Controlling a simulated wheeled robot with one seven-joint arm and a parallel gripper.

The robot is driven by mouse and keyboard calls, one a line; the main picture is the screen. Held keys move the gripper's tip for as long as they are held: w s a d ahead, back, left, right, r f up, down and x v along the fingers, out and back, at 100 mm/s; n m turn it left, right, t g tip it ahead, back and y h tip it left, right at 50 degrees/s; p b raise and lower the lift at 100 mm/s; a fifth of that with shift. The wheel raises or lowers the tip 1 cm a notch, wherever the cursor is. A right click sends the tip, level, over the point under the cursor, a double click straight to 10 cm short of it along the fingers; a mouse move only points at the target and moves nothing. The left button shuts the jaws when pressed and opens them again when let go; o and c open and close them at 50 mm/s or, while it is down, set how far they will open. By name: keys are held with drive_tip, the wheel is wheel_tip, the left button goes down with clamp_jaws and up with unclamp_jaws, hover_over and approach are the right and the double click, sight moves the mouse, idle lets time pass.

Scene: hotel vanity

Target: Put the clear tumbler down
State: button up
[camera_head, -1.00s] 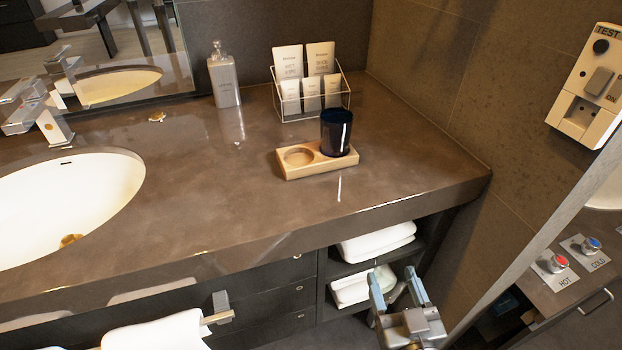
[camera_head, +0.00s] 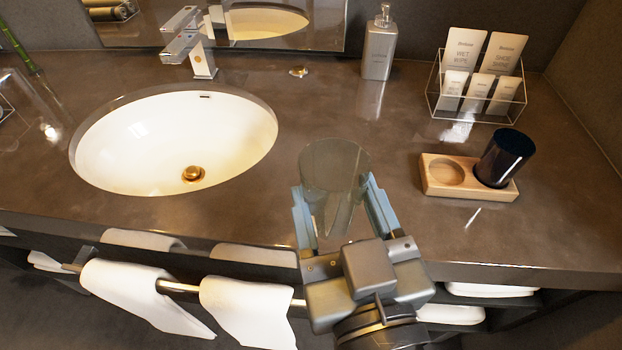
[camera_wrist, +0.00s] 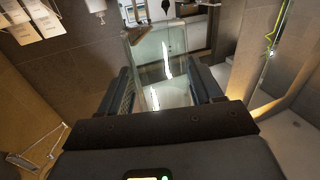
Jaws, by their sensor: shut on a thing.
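The clear tumbler (camera_head: 333,172) is see-through with a faint grey tint. My gripper (camera_head: 336,215) is shut on it, one finger on each side, at the counter's front edge to the right of the sink. In the wrist view the tumbler (camera_wrist: 150,62) stands between the two fingers (camera_wrist: 170,92). Whether its base touches the counter is hard to tell. A wooden holder (camera_head: 432,186) lies on the counter to the right. Its left round recess is empty, and a dark blue tumbler (camera_head: 503,158) stands in its right one.
The white sink (camera_head: 130,150) is left of my gripper, with a chrome faucet (camera_head: 190,50) behind it. A soap dispenser (camera_head: 379,48) and a wire rack of packets (camera_head: 478,85) stand at the back. White towels (camera_head: 245,305) hang below the front edge. Counter between dispenser and holder is bare.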

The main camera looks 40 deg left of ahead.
drive_tip(key=shift+a, duration=0.1)
drive_tip(key=w+a+f, duration=0.4)
drive_tip(key=w+a, duration=0.1)
drive_tip(key=w+a+f, duration=0.3)
drive_tip(key=shift+a, duration=0.15)
drive_tip(key=shift+f+p, duration=0.4)
drive_tip(key=shift+f, duration=1.4)
drive_tip(key=shift+f, duration=0.1)
drive_tip(key=shift+f, duration=0.15)
drive_tip(key=o, duration=1.4)
drive_tip(key=shift+o, duration=0.2)
drive_tip(key=b+v, duration=0.1)
drive_tip(key=v, duration=0.5)
drive_tip(key=shift+s+f, duration=0.15)
drive_tip(key=shift+f, duration=0.05)
drive_tip(key=shift+v, duration=0.85)
